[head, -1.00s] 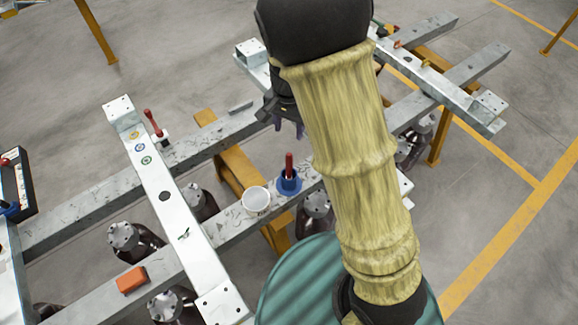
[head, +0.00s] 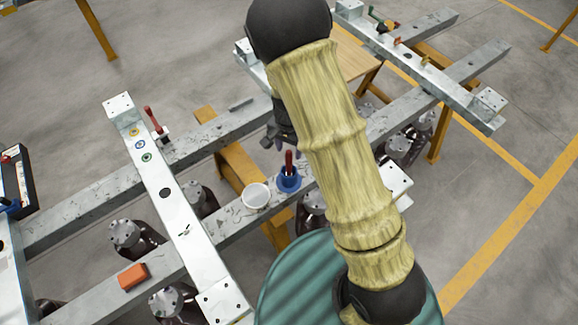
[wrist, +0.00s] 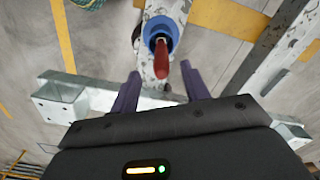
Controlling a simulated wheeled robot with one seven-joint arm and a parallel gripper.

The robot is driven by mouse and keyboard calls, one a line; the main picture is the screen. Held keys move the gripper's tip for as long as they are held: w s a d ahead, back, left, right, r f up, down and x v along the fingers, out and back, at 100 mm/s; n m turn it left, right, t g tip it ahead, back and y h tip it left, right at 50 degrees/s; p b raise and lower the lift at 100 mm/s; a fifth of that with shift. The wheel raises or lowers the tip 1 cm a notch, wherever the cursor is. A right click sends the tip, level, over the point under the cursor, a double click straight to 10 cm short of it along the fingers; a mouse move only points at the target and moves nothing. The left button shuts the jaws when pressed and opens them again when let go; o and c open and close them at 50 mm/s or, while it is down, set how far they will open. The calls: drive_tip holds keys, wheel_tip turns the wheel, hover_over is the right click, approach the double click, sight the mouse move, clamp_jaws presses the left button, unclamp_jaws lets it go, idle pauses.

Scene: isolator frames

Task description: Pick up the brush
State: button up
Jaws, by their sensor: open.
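A red-handled brush (head: 289,160) stands upright in a blue cup (head: 290,181) on the near grey beam; its bristles are hidden in the cup. My gripper (head: 282,144) is just behind and above the handle in the head view, partly hidden by my arm. In the wrist view the open fingers of my gripper (wrist: 163,88) point toward the red handle (wrist: 161,62), which lies between their lines just past the tips. The blue cup (wrist: 161,33) shows around the handle. Nothing is held.
A white cup (head: 256,196) stands directly left of the blue cup. Another red-handled tool (head: 153,120) stands upright on the far beam at left. An orange block (head: 132,277) lies on the near beam. A white crossbar (head: 165,194) lies across both beams.

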sight(289, 160)
drive_tip(key=shift+f, duration=0.8)
drive_tip(key=shift+w+f+p, duration=0.15)
drive_tip(key=shift+f+p, duration=0.4)
drive_tip(key=shift+f, duration=2.05)
clamp_jaws()
